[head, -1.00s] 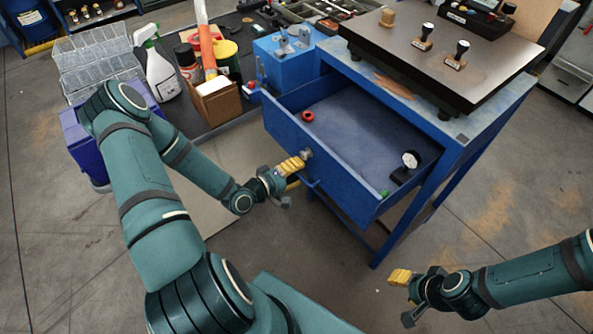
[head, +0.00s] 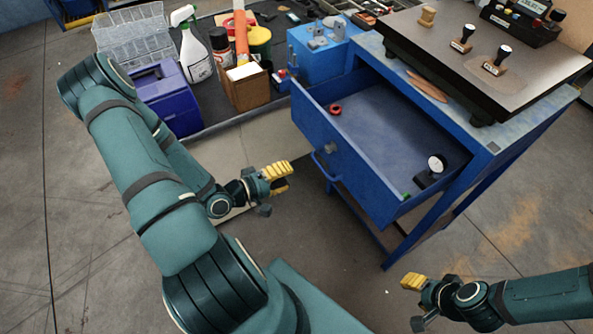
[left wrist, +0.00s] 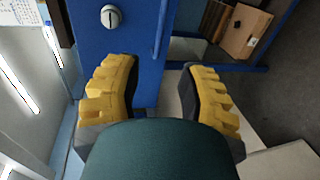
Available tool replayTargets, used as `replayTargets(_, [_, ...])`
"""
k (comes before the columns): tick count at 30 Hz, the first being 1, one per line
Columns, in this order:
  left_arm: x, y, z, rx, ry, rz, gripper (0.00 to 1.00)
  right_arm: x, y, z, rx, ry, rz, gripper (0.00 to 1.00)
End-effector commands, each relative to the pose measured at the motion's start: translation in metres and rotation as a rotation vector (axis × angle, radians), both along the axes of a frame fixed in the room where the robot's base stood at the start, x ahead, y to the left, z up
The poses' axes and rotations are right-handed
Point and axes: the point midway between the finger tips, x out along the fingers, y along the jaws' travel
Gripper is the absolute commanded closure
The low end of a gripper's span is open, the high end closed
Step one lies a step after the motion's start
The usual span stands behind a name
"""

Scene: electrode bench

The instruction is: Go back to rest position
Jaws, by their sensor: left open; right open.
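My left gripper (head: 277,178) is open and empty, in the air left of the open drawer's front and clear of its handle (head: 322,166). In the left wrist view its yellow fingers (left wrist: 160,92) stand wide apart with nothing between them. My right gripper (head: 411,303) is at the lower right of the head view, above the floor and apart from the bench; it is open, and no object shows in it. The blue drawer (head: 350,163) is pulled out of the bench, holding a red ring (head: 335,109), a dial gauge (head: 434,168) and a small green item.
The blue bench (head: 471,133) carries a dark plate (head: 480,62) with stamps. Open floor lies below the drawer, between my arms.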

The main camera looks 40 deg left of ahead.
Motion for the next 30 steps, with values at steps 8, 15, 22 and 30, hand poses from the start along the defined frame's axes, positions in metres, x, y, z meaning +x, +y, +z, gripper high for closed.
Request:
replayTargets(8, [-0.005, 0.001, 0.001, -0.001, 0.0, 0.0, 0.6, 0.0, 0.0, 0.0, 0.0, 0.0, 0.0, 0.53])
replayTargets(15, [-0.004, 0.001, 0.001, -0.001, 0.0, -0.001, 0.6, 0.0, 0.0, 0.0, 0.0, 0.0, 0.0, 0.53])
replayTargets(22, [-0.002, -0.002, -0.001, 0.007, 0.009, -0.006, 0.6, 0.0, 0.0, 0.0, 0.0, 0.0, 0.0, 0.53])
replayTargets(30, [0.024, -0.056, -0.046, 0.194, 0.209, -0.127, 0.6, 0.0, 0.0, 0.0, 0.0, 0.0, 0.0, 0.53])
